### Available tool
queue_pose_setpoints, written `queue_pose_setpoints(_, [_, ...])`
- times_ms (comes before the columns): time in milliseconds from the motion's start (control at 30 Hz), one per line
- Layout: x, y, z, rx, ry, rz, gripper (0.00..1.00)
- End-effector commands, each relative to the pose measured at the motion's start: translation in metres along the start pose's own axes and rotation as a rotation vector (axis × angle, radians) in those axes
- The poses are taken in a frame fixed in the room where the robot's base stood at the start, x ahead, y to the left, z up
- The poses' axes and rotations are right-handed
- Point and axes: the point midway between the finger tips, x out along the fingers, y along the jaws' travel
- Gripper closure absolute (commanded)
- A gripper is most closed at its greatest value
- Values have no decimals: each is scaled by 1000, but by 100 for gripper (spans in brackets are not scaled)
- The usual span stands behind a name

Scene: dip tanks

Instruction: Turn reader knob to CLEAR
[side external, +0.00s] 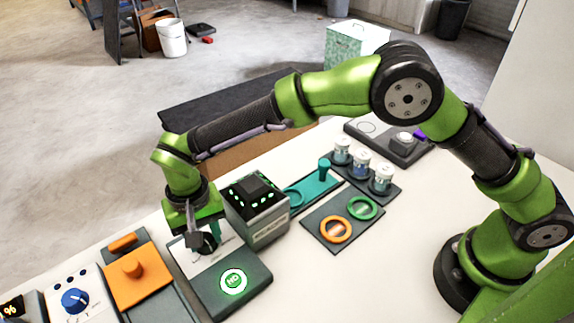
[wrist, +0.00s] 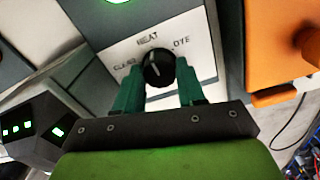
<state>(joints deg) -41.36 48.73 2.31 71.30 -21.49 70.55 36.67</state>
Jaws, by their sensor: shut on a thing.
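The reader knob (wrist: 158,69) is black and round, on a white plate (wrist: 205,62) lettered, as far as I can read, CLEAR at left, HEAT at the top and DYE at right. Its pale mark seems to point up near HEAT. My gripper (wrist: 159,84) has its green fingers on both sides of the knob, shut on it. In the side external view my gripper (side external: 204,243) points down over the reader's dark box (side external: 222,292), and the knob is mostly hidden there. A round green lit disc (side external: 233,281) shows on the box.
A dark block with green lights (side external: 258,213) stands close behind my gripper. An orange unit (side external: 139,277) and a blue dial (side external: 75,301) are to the left. Orange (side external: 337,229) and green rings (side external: 362,208), and several jars (side external: 361,163), are to the right.

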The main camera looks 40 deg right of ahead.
Motion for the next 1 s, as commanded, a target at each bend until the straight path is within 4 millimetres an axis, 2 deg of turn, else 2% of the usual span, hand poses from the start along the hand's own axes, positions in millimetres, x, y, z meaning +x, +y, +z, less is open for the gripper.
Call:
queue_pose_setpoints(267, [-1, 0, 0, -178, -1, -1, 91])
queue_pose_setpoints(1000, [-2, 0, 0, -828, -1, -1, 91])
